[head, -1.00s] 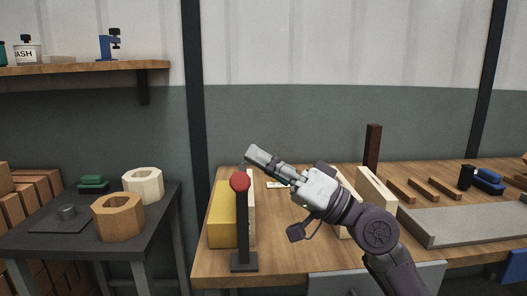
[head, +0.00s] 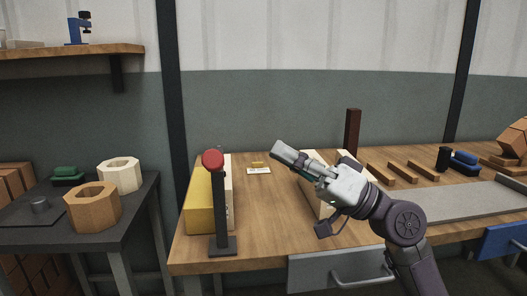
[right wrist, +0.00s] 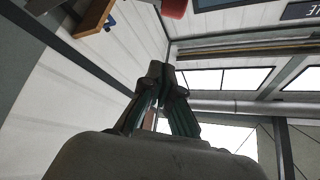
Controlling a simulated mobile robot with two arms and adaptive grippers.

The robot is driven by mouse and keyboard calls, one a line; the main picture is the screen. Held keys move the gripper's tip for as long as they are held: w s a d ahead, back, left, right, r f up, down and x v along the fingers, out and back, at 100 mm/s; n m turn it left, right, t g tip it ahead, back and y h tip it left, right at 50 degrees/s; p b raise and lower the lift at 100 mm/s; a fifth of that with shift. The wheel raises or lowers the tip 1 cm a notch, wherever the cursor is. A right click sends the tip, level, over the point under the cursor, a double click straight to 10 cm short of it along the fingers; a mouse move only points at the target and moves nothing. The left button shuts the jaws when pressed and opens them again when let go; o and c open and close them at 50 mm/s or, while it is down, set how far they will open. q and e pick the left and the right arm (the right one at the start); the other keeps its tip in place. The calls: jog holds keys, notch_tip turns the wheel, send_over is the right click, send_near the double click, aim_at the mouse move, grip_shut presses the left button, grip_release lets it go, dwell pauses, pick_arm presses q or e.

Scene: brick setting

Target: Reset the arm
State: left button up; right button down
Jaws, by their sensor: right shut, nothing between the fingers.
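My right arm comes in from the lower right in the head view. Its gripper (head: 284,153) is raised over the wooden workbench (head: 265,215) and points up and to the left. The fingers are shut with nothing between them. In the right wrist view the gripper (right wrist: 160,72) is also shut, its fingertips together against the walls and windows. A post with a red round top (head: 213,159) stands on the bench to the left of the gripper, apart from it. My left gripper is not in view.
A yellow block (head: 198,205) stands behind the post. Pale boards, wooden strips (head: 408,172) and a grey tray (head: 455,203) lie around and right of my arm. A dark side table (head: 130,205) holds two hexagonal rings (head: 92,213). The bench's middle is mostly clear.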

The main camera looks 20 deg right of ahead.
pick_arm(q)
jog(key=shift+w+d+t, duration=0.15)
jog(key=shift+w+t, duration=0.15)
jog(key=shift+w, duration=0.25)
pick_arm(e)
jog(key=shift+s+d+f, duration=0.2)
jog(key=shift+s+d, duration=0.05)
jog(key=shift+d, duration=0.1)
